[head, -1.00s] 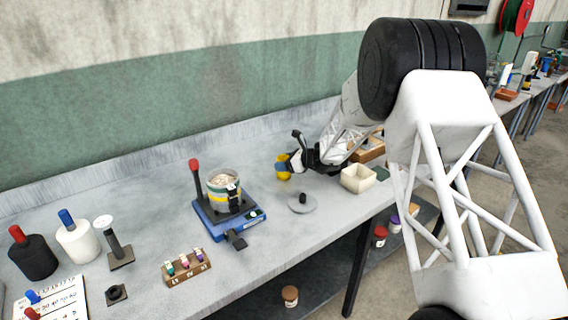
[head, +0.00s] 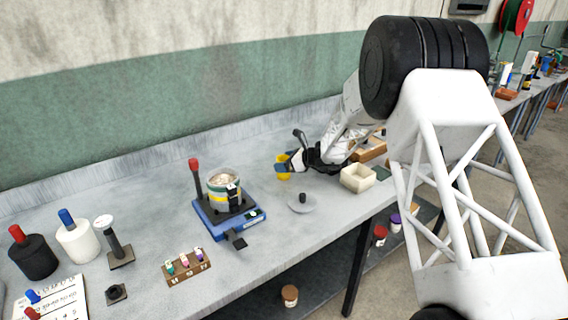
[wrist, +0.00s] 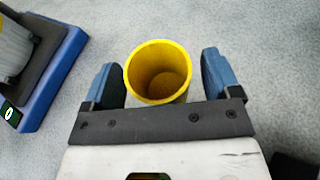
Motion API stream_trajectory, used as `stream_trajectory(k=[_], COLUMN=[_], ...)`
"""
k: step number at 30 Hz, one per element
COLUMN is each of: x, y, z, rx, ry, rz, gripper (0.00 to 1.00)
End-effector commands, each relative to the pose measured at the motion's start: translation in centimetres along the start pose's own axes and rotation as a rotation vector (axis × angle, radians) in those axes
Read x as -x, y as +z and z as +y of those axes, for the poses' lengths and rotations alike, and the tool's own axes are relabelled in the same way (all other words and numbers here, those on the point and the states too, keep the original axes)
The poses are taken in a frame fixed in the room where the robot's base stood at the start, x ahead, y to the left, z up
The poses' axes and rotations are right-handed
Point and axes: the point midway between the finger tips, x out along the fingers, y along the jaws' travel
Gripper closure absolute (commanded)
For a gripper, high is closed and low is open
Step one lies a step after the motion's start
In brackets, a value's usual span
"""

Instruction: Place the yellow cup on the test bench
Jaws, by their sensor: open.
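The yellow cup (wrist: 158,72) stands upright on the grey test bench (head: 150,216), with its open rim facing the wrist camera. In the wrist view my gripper (wrist: 162,70) is open, with one blue finger on each side of the cup. In the head view the cup (head: 284,175) is partly hidden by my gripper (head: 281,166). The inside of the cup looks empty.
A blue scale (head: 250,217) carrying a banded pot (head: 223,188) stands left of the cup. A cream square bowl (head: 358,178) and a wooden box (head: 371,149) are to the right. A vial rack (head: 187,268) sits near the front edge.

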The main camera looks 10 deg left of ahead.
Motion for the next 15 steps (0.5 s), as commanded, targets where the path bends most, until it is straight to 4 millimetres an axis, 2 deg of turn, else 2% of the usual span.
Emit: stream_trajectory(k=[5, 15], x=[1.8, 7.2], y=[0.0, 0.0], z=[0.0, -0.1], rx=[0.000, 0.000], ry=[-0.001, -0.002], rz=[0.000, 0.000], gripper=[0.17, 0.17])
